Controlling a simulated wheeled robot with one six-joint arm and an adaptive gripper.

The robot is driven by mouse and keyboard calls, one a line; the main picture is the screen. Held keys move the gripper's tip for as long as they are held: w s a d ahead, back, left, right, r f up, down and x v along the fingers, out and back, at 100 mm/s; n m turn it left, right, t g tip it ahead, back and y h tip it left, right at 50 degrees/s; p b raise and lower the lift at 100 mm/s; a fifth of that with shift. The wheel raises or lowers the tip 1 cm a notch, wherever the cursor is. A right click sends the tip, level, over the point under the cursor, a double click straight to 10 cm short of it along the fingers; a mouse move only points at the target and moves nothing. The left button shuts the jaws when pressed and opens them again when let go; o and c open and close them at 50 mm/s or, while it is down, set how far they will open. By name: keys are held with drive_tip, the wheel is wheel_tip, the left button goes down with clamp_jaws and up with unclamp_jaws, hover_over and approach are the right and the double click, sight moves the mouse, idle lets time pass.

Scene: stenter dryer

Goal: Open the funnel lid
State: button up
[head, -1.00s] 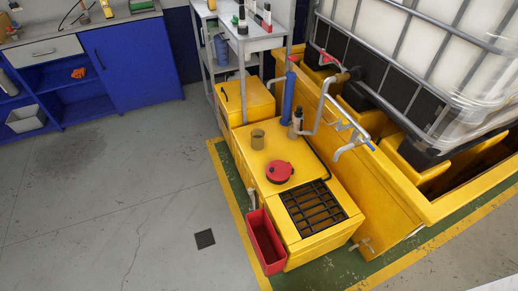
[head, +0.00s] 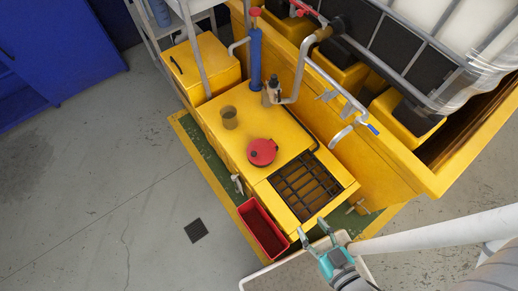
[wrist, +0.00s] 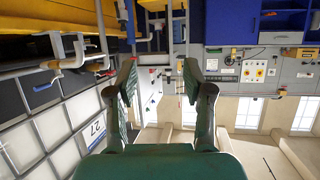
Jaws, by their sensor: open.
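The red round funnel lid (head: 262,152) lies on top of the yellow cabinet (head: 240,125) in the head view, and it looks closed. My gripper (head: 317,235) is at the lower right of the head view, in front of the black grate and well apart from the lid. In the wrist view my gripper (wrist: 155,75) shows two spread fingers with nothing between them. The lid is not visible in the wrist view.
A black grate (head: 305,186) and a red bin (head: 263,228) are at the cabinet's near end. Open floor (head: 100,190) lies left.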

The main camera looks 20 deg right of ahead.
drive_tip(key=w+f+g, duration=0.2)
drive_tip(key=w+f, duration=0.3)
drive_tip(key=f, duration=0.4)
drive_tip(key=w+f+g, duration=0.2)
drive_tip(key=w+f, duration=0.3)
drive_tip(key=f, duration=0.3)
drive_tip(key=m+g, duration=0.2)
drive_tip(key=g, duration=0.7)
hover_over(254, 153)
wheel_tip(254, 153, down, 4)
wheel_tip(254, 153, down, 10)
drive_tip(key=shift+s+f, duration=0.1)
drive_tip(key=shift+f, duration=0.1)
clamp_jaws()
